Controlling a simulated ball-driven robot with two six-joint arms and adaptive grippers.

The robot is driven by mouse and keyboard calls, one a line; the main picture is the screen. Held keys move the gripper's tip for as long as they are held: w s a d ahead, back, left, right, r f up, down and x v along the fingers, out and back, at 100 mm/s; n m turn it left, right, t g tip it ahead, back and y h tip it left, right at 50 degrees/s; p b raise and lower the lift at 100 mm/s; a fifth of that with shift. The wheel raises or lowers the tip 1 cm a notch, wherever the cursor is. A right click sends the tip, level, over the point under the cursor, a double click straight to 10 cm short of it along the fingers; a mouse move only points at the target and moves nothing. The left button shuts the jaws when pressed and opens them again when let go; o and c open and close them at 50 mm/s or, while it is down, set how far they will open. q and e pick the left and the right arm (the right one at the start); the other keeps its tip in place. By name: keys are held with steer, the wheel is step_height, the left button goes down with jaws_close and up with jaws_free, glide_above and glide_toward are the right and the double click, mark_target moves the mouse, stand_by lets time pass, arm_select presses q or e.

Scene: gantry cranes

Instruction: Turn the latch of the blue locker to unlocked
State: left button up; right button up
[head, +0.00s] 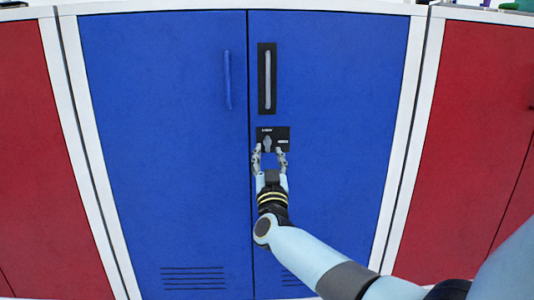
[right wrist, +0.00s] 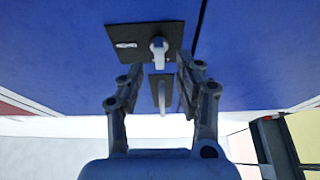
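The blue locker (head: 165,120) has two closed doors. Its latch is a grey knob (head: 267,144) on a black plate (head: 286,133) on the right door, below the handle. The knob stands roughly upright, with small pale markings above and to its right. My right gripper (head: 269,156) is open just below the knob, fingers apart. In the right wrist view the knob (right wrist: 158,52) lies ahead of the open fingertips (right wrist: 160,72), with gaps on both sides and no visible contact. My left gripper is not in view.
A recessed handle (head: 267,78) sits above the latch, and a blue bar handle (head: 228,80) is on the left door. Red lockers stand at the left (head: 40,150) and right (head: 475,130). The door face around the latch is clear.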

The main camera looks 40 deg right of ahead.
mark_target(268, 145)
steer(key=shift+b+x, duration=0.3)
steer(key=shift+x, duration=1.35)
steer(key=shift+c, duration=0.3)
jaws_close()
